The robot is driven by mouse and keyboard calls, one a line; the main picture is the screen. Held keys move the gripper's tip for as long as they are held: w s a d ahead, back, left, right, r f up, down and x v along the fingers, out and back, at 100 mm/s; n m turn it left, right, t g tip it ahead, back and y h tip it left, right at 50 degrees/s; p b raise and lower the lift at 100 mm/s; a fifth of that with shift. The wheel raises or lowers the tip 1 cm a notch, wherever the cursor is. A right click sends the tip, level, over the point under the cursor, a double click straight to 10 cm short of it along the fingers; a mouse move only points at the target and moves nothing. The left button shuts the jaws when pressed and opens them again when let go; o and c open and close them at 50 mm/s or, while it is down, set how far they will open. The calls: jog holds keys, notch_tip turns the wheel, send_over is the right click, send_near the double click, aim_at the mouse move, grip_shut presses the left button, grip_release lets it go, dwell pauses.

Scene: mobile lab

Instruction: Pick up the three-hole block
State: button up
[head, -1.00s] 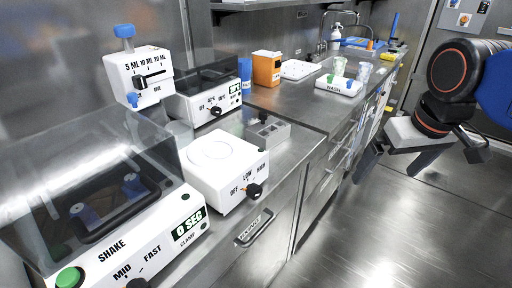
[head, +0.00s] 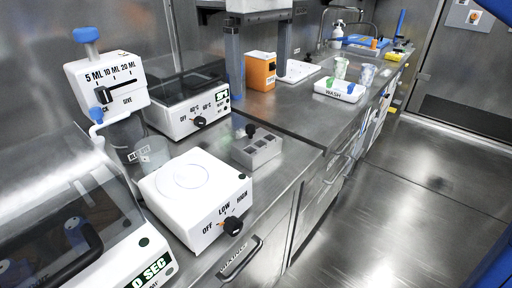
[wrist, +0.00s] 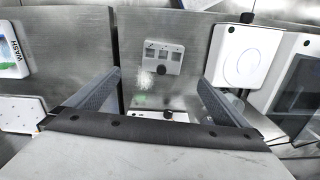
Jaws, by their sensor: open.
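The three-hole block (head: 257,150) is a small grey metal block on the steel counter, just right of the white dial device. A small dark knob (head: 251,130) shows at its back edge. In the wrist view the block (wrist: 176,68) lies ahead, its dark square holes in a row and the knob at its near edge. My gripper (wrist: 160,80) is open and empty. Its two fingers are wide apart, with the block centred between them in the picture and not visibly touched. The gripper is out of the head view.
The white dial device (head: 196,190) stands close to the block and also shows in the wrist view (wrist: 243,55). Behind are a heater box (head: 188,100) and an orange box (head: 260,70). A white WASH tray (head: 338,90) stands farther back. Counter right of the block is clear.

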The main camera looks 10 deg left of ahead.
send_over(256, 141)
notch_tip(256, 141, down, 12)
jog(key=shift+w+f, duration=0.1)
jog(key=shift+f, duration=2.55)
jog(key=shift+c, duration=0.6)
jog(key=c, duration=1.5)
jog(key=shift+o, duration=0.2)
jog(key=shift+r, duration=0.15)
